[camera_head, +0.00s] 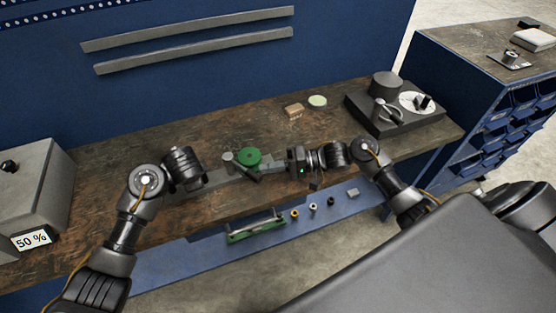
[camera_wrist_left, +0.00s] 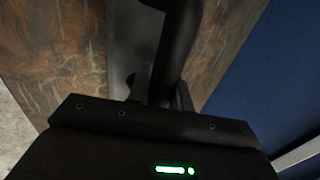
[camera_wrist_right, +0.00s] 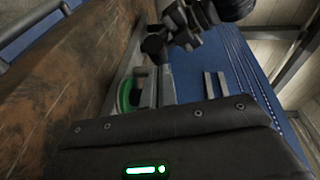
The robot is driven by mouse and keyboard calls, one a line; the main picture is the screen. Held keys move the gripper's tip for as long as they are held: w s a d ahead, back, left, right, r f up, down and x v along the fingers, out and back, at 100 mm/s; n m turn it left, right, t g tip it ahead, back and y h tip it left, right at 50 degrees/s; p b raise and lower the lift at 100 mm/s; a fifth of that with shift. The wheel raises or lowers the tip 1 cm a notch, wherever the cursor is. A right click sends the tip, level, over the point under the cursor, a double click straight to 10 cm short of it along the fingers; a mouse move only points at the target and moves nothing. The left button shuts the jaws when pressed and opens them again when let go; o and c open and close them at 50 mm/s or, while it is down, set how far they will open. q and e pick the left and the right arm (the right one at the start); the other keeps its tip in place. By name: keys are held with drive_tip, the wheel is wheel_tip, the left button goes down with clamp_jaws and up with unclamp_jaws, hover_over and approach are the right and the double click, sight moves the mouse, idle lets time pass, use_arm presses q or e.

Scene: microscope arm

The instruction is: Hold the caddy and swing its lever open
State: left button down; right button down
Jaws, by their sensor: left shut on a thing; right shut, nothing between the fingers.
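The caddy (camera_head: 215,177) is a long grey piece on the wooden bench, with a green disc (camera_head: 249,157) and a short grey post on it. A dark lever-like bar (camera_head: 247,173) lies beside the disc. My left gripper (camera_head: 196,186) is shut on the caddy's left part; its fingers are mostly hidden. In the left wrist view a dark rounded bar (camera_wrist_left: 177,50) and a grey strip fill the space before it. My right gripper (camera_head: 290,166) is shut and empty at the caddy's right end. The right wrist view shows the green disc (camera_wrist_right: 125,95) close ahead.
A grey box (camera_head: 30,190) with a "50 %" label stands at the left. A dark device (camera_head: 400,115) with a white dial stands at the back right, near a small tan block (camera_head: 294,111) and a pale disc (camera_head: 317,101). Small parts and a green-ended rack (camera_head: 255,228) lie along the blue front ledge.

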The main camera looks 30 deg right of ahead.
sight(258, 183)
use_arm(q)
drive_tip(key=shift+r, duration=0.1)
use_arm(e)
drive_tip(key=shift+s+a, duration=0.1)
drive_tip(key=shift+a, duration=0.1)
use_arm(q)
drive_tip(key=shift+w, duration=0.1)
use_arm(e)
drive_tip(key=shift+s+a+f+m+t, duration=0.2)
drive_tip(key=shift+a+m+t, duration=0.1)
drive_tip(key=shift+t, duration=0.1)
drive_tip(key=shift+s+a+r+m+t+h, duration=0.1)
drive_tip(key=shift+s+a+m+t+h, duration=0.45)
drive_tip(key=shift+t, duration=0.25)
drive_tip(key=a+m+t+h, duration=0.1)
drive_tip(key=s+a+m+t+h, duration=0.1)
drive_tip(key=shift+a+r+m+t, duration=0.1)
drive_tip(key=shift+a+m+t, duration=0.25)
drive_tip(key=shift+t, duration=0.05)
drive_tip(key=shift+s+a+h, duration=0.25)
drive_tip(key=shift+a, duration=0.6)
use_arm(q)
drive_tip(key=shift+d, duration=0.1)
